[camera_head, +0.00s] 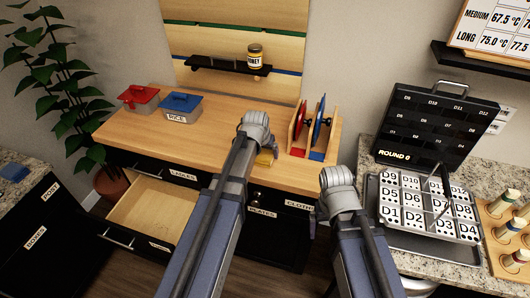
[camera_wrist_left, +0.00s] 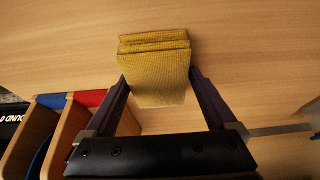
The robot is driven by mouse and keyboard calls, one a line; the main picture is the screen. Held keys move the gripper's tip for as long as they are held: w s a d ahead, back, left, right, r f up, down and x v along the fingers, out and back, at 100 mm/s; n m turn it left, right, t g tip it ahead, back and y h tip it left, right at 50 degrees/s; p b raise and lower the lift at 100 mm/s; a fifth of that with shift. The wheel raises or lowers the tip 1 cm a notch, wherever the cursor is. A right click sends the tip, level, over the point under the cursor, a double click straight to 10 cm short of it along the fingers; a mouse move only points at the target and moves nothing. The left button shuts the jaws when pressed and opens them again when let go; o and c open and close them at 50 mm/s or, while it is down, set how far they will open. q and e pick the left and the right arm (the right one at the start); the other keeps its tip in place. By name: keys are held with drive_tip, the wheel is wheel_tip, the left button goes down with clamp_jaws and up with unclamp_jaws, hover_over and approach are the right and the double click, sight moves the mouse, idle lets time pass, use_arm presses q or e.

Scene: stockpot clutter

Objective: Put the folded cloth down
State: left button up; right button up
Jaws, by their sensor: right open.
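The folded cloth (camera_wrist_left: 155,70) is a yellow, layered block, seen in the left wrist view between the two fingers of my left gripper (camera_wrist_left: 158,78). The fingers press against its sides.
A wooden rack (camera_head: 299,138) with red and blue slots stands right of the cloth. A red-lidded box (camera_head: 139,100) and a blue-lidded box (camera_head: 181,107) stand at the counter's left. An open drawer (camera_head: 155,208) juts out below. Bare counter (camera_head: 215,140) lies left of my gripper.

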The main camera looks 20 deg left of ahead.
use_arm(q)
drive_tip(key=shift+d, duration=0.2)
drive_tip(key=shift+r, duration=0.1)
idle(0.4)
drive_tip(key=shift+a+r+p, duration=0.1)
drive_tip(key=shift+r+p, duration=0.05)
drive_tip(key=shift+p, duration=0.15)
drive_tip(key=p+v, duration=1.1)
drive_tip(key=shift+s+r, duration=0.15)
drive_tip(key=shift+r, duration=0.25)
drive_tip(key=shift+f, duration=0.15)
drive_tip(key=b+x, duration=1.1)
drive_tip(key=x, duration=0.1)
drive_tip(key=shift+f+b, duration=0.1)
drive_tip(key=shift+b, duration=0.2)
drive_tip(key=shift+r, duration=0.2)
